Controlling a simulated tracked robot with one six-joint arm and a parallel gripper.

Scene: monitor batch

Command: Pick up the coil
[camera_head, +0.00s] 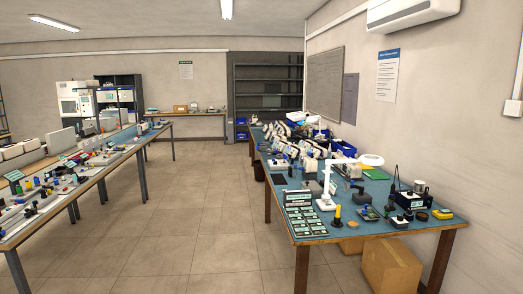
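I cannot make out for certain which item is the coil. A small flat round brown item (422,216) lies on the blue-topped right workbench (325,229), near its right end. It is too small to tell whether it is a coil. My gripper and arm are not in view.
Another cluttered workbench (103,175) runs along the left. Open tiled floor (205,215) lies between the benches. Cardboard boxes (391,266) stand under the right bench. A white lamp (328,186) rises from its top. Empty dark shelves (268,88) stand at the back.

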